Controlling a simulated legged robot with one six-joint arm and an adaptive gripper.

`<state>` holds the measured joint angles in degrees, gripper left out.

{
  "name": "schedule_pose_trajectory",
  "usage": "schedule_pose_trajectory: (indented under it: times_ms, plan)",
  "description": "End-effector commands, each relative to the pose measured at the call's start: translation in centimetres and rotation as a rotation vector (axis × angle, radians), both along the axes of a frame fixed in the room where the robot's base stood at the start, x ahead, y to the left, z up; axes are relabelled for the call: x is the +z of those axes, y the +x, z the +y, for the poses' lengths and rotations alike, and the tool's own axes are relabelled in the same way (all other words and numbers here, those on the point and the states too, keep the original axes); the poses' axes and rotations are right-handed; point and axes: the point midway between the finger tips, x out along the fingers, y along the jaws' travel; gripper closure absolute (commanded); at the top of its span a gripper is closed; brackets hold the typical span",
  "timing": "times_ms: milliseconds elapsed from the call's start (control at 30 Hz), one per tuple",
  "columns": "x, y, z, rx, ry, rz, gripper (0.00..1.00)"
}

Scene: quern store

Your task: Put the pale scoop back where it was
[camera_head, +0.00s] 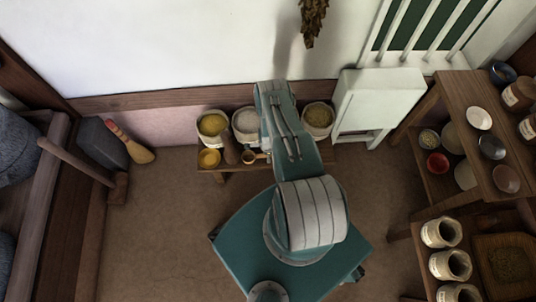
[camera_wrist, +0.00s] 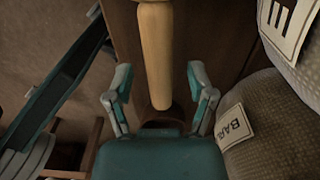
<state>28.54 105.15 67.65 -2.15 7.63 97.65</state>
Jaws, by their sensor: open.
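In the wrist view my gripper (camera_wrist: 160,82) is open, its two fingers standing apart on either side of a pale wooden rod (camera_wrist: 155,50). The rod looks like a handle; its far end leaves the top of the picture, so I cannot tell whether it is the pale scoop's. No finger visibly touches it. In the head view a small yellowish scoop-like thing (camera_head: 250,157) lies on the low bench (camera_head: 222,168), beside a brown upright object (camera_head: 230,150). My arm hides my gripper and part of the bench there.
A yellow bowl (camera_head: 209,158) sits in front. Labelled sacks (camera_wrist: 265,125) crowd my gripper's right. A white stand (camera_head: 377,97) is right of the bench.

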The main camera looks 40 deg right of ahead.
Motion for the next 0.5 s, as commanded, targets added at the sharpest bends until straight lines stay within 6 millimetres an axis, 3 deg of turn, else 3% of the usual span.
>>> schedule_pose_trajectory:
  times_ms: [167, 500]
  plan:
    - [0.6, 0.1, 0.0, 0.0, -0.001, -0.001, 0.3]
    - [5.8, 0.2, -0.1, 0.001, -0.001, -0.002, 0.3]
